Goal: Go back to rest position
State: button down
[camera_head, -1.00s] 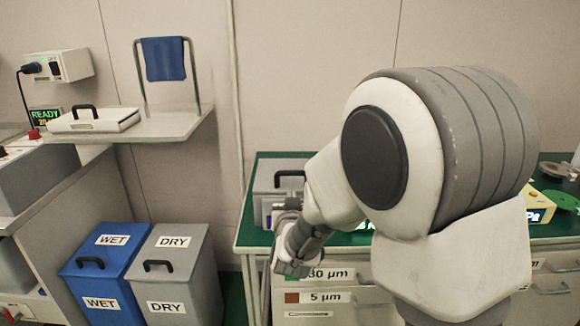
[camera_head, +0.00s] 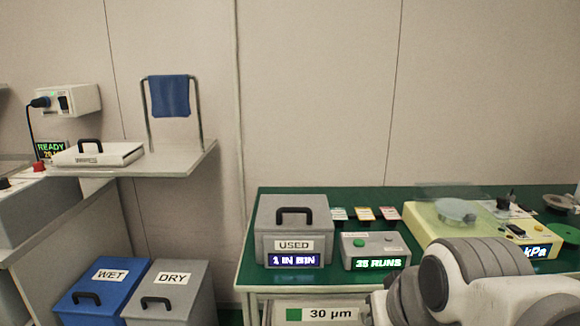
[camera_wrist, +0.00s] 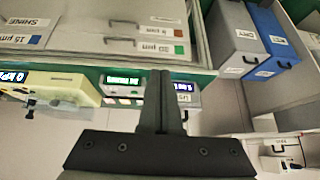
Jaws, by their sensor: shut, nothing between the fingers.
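My gripper (camera_wrist: 160,100) shows in the wrist view with its two fingers together and nothing between them. It points toward the front of the green-topped bench and touches nothing that I can see. In the head view my arm is folded low at the bottom right, in front of the bench drawers, and the fingers cannot be made out there.
The green bench (camera_head: 375,275) carries a grey USED bin (camera_head: 292,222), a counter box (camera_head: 372,250) and a yellow machine (camera_head: 455,225). WET (camera_head: 90,293) and DRY (camera_head: 170,295) bins stand on the floor at left, below a shelf (camera_head: 185,157).

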jog(key=s+d+r+g+p, duration=0.1)
jog(key=s+d+p, duration=0.1)
jog(key=s, duration=0.3)
notch_tip(320, 180, up, 20)
jog(key=p, duration=2)
jog(key=shift+w+a+r+h, duration=0.2)
jog(key=shift+w+h, duration=0.05)
jog(key=shift+h, duration=0.05)
